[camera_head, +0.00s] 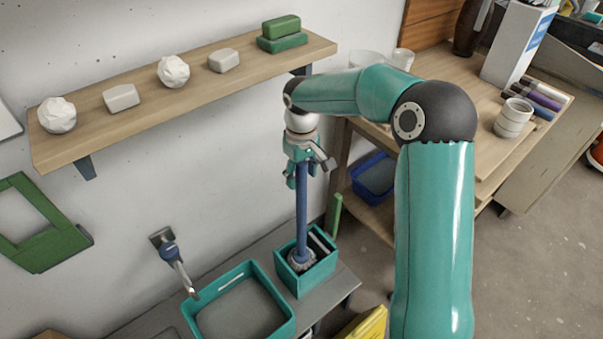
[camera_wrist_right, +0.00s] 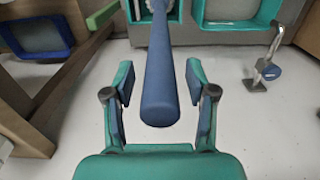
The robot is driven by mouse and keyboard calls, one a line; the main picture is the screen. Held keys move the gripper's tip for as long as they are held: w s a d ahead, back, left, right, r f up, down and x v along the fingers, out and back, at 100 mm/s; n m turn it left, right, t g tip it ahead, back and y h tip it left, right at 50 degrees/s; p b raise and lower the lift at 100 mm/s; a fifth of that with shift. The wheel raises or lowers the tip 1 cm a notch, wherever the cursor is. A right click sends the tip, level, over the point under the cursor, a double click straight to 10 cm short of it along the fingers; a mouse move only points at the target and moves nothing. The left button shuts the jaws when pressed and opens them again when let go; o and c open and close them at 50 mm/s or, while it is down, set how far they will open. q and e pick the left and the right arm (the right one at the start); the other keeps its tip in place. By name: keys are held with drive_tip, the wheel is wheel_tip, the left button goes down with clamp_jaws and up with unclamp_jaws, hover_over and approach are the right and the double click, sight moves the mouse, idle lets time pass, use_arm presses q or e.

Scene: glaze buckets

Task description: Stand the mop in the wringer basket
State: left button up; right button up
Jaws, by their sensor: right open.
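The mop has a blue handle (camera_head: 302,215) and a greyish head (camera_head: 302,260). It stands nearly upright, its head inside the small teal bucket (camera_head: 291,279). I cannot tell exactly how the head sits against the wringer basket, as the bucket wall hides part of it. My right gripper (camera_head: 302,172) is at the top of the handle. In the right wrist view, the handle (camera_wrist_right: 160,65) runs between the open fingers (camera_wrist_right: 160,84), with a gap on each side. My left gripper is in neither view.
A wider teal basin (camera_head: 284,330) stands left of the small bucket, below a wall tap (camera_head: 172,258). A wooden shelf (camera_head: 200,85) with several lumps and blocks is above. A wooden table (camera_head: 480,150) with cups stands right, and a blue tray (camera_head: 375,177) is under it.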

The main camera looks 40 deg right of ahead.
wheel_tip(320, 180, up, 12)
drive_tip(key=shift+r+p, duration=0.1)
drive_tip(key=shift+p, duration=0.25)
idle(0.7)
